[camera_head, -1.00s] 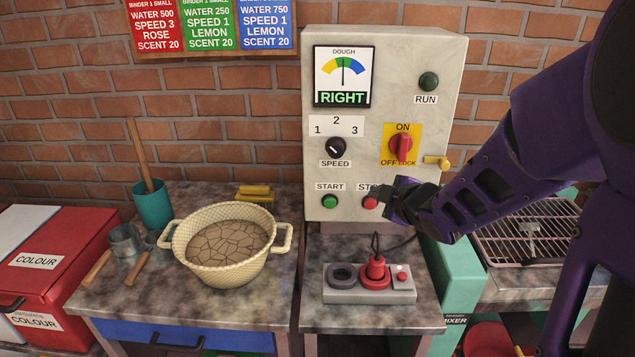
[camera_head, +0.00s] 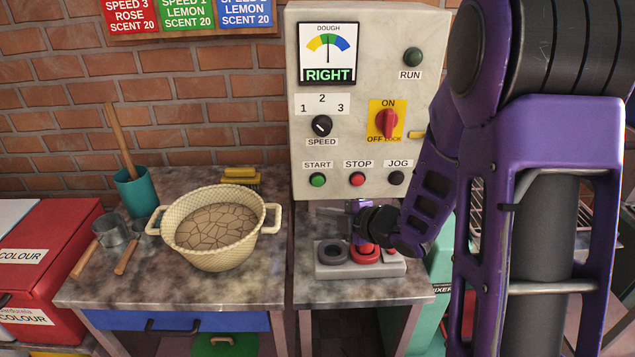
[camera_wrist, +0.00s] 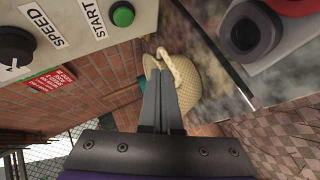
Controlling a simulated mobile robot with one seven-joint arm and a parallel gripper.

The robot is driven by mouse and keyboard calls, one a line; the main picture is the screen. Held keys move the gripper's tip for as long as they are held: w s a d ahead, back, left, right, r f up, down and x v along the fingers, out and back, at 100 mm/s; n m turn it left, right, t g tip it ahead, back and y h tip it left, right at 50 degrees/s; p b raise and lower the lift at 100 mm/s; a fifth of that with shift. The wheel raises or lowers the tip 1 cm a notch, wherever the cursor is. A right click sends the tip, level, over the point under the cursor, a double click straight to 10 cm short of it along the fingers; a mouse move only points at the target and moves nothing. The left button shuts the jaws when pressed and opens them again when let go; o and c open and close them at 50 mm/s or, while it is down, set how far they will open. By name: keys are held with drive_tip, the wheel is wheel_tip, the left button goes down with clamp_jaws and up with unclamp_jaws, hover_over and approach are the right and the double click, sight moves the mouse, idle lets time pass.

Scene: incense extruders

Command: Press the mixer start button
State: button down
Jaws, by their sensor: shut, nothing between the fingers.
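The green START button (camera_head: 317,179) is at the lower left of the pale control panel (camera_head: 300,110). It also shows at the top of the wrist view (camera_wrist: 122,14), left of and above the fingers. The red STOP button (camera_head: 357,179) sits to its right. My gripper (camera_head: 332,213) is below the panel's button row, over the grey switch box (camera_head: 340,271), and apart from START. In the wrist view my gripper's fingers (camera_wrist: 162,75) are shut together with nothing between them. My wrist partly hides the red knob (camera_head: 366,255) on the box.
A JOG button (camera_head: 396,178), a red ON/OFF switch (camera_head: 387,123) and a SPEED dial (camera_head: 321,126) share the panel. A cream basket (camera_head: 222,255) of cracked dough stands left on the table. My arm covers the right side.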

sight(318, 181)
drive_tip(key=shift+w+p, duration=0.75)
drive_tip(key=shift+w, duration=3.4)
drive_tip(key=shift+w, duration=0.4)
